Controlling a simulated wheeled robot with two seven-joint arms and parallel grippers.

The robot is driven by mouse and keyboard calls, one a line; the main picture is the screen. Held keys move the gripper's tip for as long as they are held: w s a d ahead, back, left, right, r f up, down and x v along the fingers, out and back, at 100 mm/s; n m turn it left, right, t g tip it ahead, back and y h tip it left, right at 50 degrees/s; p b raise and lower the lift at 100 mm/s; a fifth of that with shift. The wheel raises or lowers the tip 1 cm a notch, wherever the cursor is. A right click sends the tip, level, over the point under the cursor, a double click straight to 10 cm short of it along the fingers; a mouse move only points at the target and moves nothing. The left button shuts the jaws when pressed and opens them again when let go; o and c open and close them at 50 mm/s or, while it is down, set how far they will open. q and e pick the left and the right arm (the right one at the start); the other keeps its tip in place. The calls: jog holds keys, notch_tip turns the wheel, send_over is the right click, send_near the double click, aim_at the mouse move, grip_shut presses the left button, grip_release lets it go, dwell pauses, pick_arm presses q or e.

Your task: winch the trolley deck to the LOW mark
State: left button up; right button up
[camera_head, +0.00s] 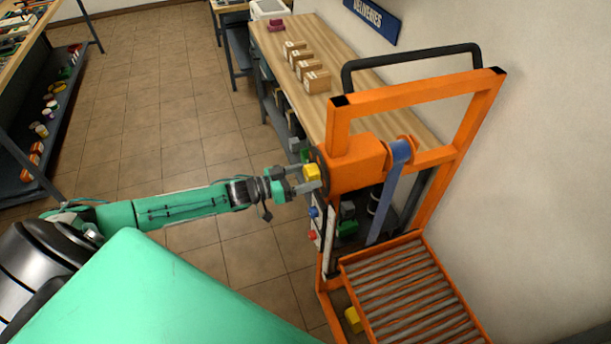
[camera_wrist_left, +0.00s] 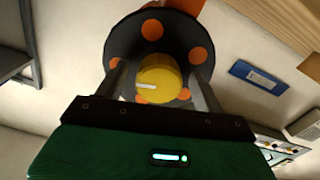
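The winch's yellow knob (camera_head: 312,172) is on the left side of the orange housing. In the left wrist view the yellow knob (camera_wrist_left: 158,78) sits before a dark disc (camera_wrist_left: 122,42) with orange spots. My left gripper (camera_head: 301,180) is open, its fingers on both sides of the knob with gaps visible. Blue (camera_head: 313,212) and red (camera_head: 311,236) markers show on the trolley's left post; no lettering is readable. My right gripper is out of view.
A wooden bench (camera_head: 340,50) with several cardboard boxes (camera_head: 316,81) runs along the wall behind the trolley. A blue deliveries sign (camera_head: 372,20) hangs above. A yellow item (camera_head: 353,320) is beside the deck. Shelving stands far left; the tiled floor (camera_head: 150,140) between is clear.

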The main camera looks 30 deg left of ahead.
pick_arm(q)
jog(key=b+v, duration=0.4)
jog(key=v, duration=0.9)
jog(key=shift+s+a, duration=0.2)
jog(key=shift+s, duration=0.1)
